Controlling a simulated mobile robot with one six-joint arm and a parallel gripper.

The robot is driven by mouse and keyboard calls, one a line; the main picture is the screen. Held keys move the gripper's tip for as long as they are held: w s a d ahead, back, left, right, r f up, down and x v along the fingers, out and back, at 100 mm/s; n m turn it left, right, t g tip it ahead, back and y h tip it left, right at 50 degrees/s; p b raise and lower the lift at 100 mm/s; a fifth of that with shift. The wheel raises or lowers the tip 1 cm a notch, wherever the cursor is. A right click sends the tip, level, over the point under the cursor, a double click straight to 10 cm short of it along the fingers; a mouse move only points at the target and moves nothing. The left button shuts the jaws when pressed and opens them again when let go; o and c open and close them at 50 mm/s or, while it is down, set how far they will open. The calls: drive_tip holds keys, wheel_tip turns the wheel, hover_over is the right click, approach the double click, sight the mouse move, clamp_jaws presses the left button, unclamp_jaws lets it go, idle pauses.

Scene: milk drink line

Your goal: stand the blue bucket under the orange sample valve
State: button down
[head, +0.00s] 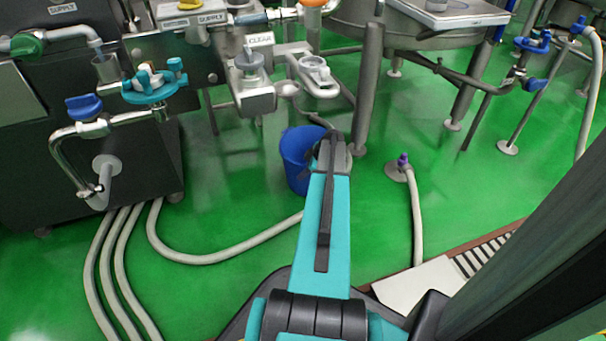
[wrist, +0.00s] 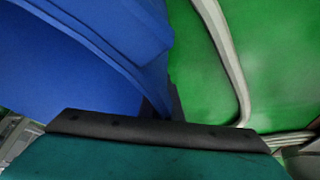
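The blue bucket (head: 294,160) is in the middle of the head view, low near the green floor; I cannot tell whether it touches the floor. My gripper (head: 318,160) is at its right side, overlapping the rim. In the wrist view the bucket (wrist: 75,60) fills the upper left, close against the dark edge of my gripper (wrist: 160,128). The fingertips are hidden, so I cannot tell if they grip it. The orange valve part (head: 312,3) shows at the top edge of the head view, above the bucket in the picture.
A steel leg (head: 368,90) stands just right of and behind the bucket. Valves and a CLEAR-labelled fitting (head: 255,85) hang above it. A pale hose (head: 215,258) curves over the floor at left; another hose (head: 416,215) stands at right. Green floor is open between them.

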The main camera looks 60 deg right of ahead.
drive_tip(key=shift+s+f, duration=0.1)
drive_tip(key=shift+f, duration=0.55)
drive_tip(key=c, duration=1.9)
unclamp_jaws()
drive_tip(key=p+v, duration=0.5)
drive_tip(key=v, duration=0.9)
drive_tip(key=shift+r, duration=0.1)
